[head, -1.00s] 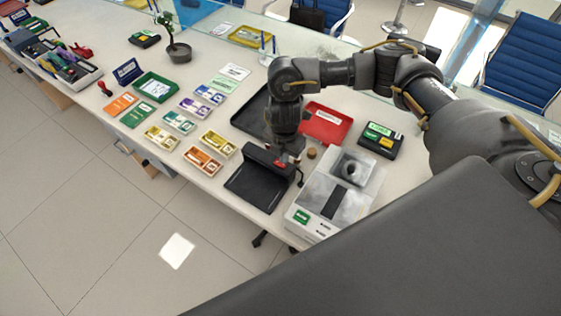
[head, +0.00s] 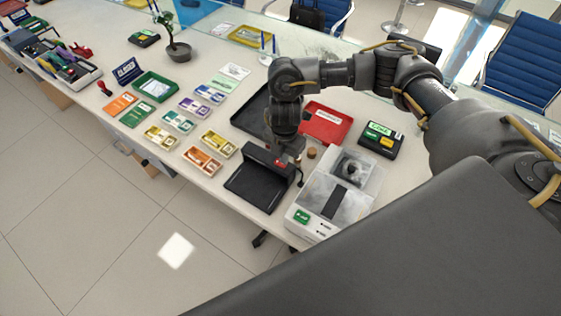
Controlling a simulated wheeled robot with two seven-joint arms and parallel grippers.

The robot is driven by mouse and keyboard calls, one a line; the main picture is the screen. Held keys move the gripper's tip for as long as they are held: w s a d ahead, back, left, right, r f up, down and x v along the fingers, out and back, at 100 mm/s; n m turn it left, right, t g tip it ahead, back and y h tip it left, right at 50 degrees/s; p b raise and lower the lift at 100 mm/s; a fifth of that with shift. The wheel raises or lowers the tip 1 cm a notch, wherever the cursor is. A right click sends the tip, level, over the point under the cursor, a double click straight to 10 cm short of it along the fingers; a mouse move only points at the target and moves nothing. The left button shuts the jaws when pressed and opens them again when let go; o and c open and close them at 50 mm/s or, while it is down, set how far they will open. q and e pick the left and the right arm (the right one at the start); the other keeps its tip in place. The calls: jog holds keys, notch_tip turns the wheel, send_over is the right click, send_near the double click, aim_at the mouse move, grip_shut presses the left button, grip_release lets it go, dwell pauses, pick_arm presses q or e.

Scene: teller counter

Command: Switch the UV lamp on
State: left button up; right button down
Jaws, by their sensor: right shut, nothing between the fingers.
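The UV lamp (head: 256,187) is a black unit with a raised hood bar at its back and a flat dark bed in front. It stands near the front edge of the counter. A small red switch (head: 280,162) shows at the right end of its hood. My right gripper (head: 288,159) points down right at this red switch, shut and empty. Whether its tips touch the switch I cannot tell. No glow shows on the lamp's bed. My left gripper is not in view.
A red tray (head: 338,139), a black tray (head: 246,122) and a black box with a green label (head: 381,140) lie behind. Several banknote bundles (head: 203,160) lie to the left.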

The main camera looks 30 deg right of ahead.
jog(key=shift+f+b, duration=0.45)
jog(key=shift+f, duration=0.3)
jog(key=shift+r, duration=0.1)
notch_tip(320, 180, up, 7)
jog(key=p, duration=0.7)
dwell(0.7)
